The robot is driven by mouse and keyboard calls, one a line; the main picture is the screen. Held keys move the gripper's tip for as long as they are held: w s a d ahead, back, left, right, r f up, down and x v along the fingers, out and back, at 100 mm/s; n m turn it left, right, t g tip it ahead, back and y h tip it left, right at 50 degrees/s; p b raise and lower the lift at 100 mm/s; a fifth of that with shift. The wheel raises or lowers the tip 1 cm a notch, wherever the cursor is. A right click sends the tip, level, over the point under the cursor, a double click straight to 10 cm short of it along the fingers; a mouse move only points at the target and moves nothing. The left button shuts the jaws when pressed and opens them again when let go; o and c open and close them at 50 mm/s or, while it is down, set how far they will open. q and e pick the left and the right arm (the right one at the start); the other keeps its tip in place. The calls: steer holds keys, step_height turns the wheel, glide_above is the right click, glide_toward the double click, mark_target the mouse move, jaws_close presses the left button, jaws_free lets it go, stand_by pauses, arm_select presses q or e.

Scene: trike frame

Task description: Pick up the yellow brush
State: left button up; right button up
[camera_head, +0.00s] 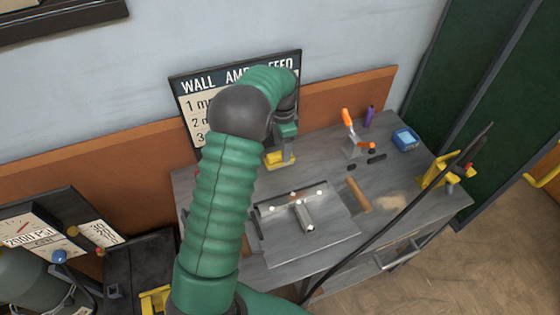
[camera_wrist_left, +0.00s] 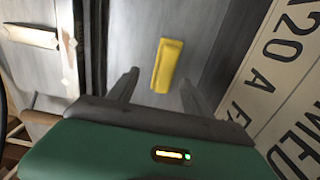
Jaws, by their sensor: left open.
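The yellow brush (camera_wrist_left: 167,62) lies on the grey table in the left wrist view, seen as a short yellow bar. My left gripper (camera_wrist_left: 160,78) is open, with one finger on each side of the brush in that view. The fingers do not visibly touch it, and I cannot tell how high they are above it. In the head view, the left gripper (camera_head: 284,149) points down at the back of the workbench. The yellow brush (camera_head: 274,160) shows beside its fingers, partly hidden. My right gripper is not in view.
The workbench (camera_head: 325,150) also holds a metal plate (camera_head: 335,230) with a small part, a wooden handle (camera_head: 358,194), an orange-handled clamp (camera_head: 347,118), a purple bottle (camera_head: 369,117) and a blue device (camera_head: 405,139). A sign board (camera_head: 188,104) stands close behind my arm.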

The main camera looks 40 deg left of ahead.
mark_target(279, 153)
arm_select(q)
steer(key=shift+s+d+f, duration=0.1)
steer(key=shift+d+f, duration=0.1)
steer(key=shift+f, duration=0.5)
steer(key=a+f, duration=0.1)
steer(key=f, duration=0.3)
steer(key=a+f, duration=0.1)
steer(key=shift+a+f+b, duration=0.3)
steer(key=shift+f+b, duration=0.1)
steer(key=shift+d+r, duration=0.3)
steer(key=shift+d, duration=0.15)
steer(key=shift+d+r, duration=0.1)
steer(key=shift+d, duration=0.25)
steer(key=c, duration=0.5)
steer(key=shift+a, duration=0.15)
steer(key=c, duration=0.5)
steer(key=shift+a, duration=0.2)
jaws_close()
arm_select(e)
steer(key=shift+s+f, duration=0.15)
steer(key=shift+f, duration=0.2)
